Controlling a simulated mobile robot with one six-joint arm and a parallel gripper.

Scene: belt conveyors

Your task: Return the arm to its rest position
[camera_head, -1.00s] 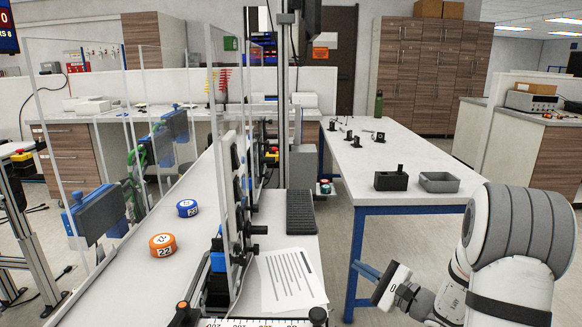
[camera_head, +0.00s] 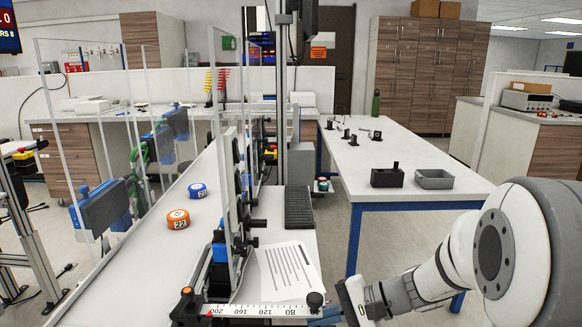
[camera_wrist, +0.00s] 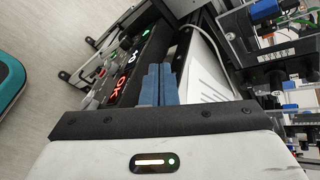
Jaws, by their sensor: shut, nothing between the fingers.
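My arm (camera_head: 500,250) reaches in from the lower right in the head view. My gripper shows at the bottom of that view (camera_head: 322,318), low beside the near end of the conveyor, with its fingers partly cut off by the frame edge. In the wrist view my gripper's blue fingers (camera_wrist: 160,84) are together with nothing between them. Beyond them, a dark panel with lit displays (camera_wrist: 128,82) and a white paper sheet (camera_wrist: 205,85) are in view.
The conveyor (camera_head: 130,265) carries an orange puck (camera_head: 178,219) and a blue puck (camera_head: 198,190). A ruler (camera_head: 262,309) lies along its near end. A white table (camera_head: 385,150) at the right holds a black block (camera_head: 387,177) and a grey tray (camera_head: 434,179). Grey floor lies between.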

